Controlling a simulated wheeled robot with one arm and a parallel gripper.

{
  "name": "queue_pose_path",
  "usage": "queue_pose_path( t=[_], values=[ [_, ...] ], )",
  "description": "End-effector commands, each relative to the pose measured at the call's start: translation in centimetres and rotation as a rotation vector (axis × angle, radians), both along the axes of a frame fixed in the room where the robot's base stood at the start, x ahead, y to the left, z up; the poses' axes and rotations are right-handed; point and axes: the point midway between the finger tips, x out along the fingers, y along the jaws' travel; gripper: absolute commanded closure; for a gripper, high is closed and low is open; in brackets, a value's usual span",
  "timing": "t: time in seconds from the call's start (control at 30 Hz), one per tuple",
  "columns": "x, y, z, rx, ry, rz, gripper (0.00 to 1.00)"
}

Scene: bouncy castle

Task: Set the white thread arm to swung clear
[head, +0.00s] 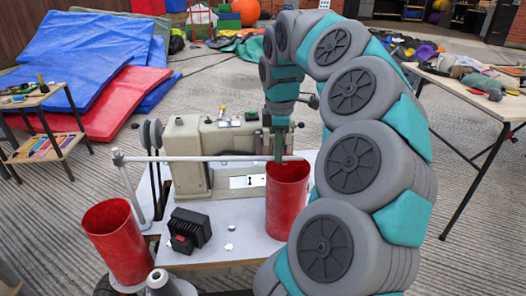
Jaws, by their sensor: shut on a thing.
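The white thread arm (200,158) is a thin, level rod. It runs from an upright post at the left, across the front of the sewing machine (188,140), to just above a red bin. My gripper (279,155) comes down from above at the rod's right end and is shut on it. The fingertips are small in the view, and the exact grip is partly hidden.
A red bin (288,205) stands under my gripper, and another red bin (117,245) is at the left. A black box with a red switch (188,231) sits on the white tabletop (240,245). A cluttered table (450,88) is at right. Ribbed floor lies between.

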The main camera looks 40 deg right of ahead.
Motion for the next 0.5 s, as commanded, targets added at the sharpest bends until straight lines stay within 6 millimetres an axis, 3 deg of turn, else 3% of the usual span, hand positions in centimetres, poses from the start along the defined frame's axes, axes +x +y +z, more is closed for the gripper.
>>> queue_pose_path(
  t=[0.5],
  values=[
    [-0.41, -0.5, -0.03, 0.001, -0.001, 0.001, 1.0]
  ],
)
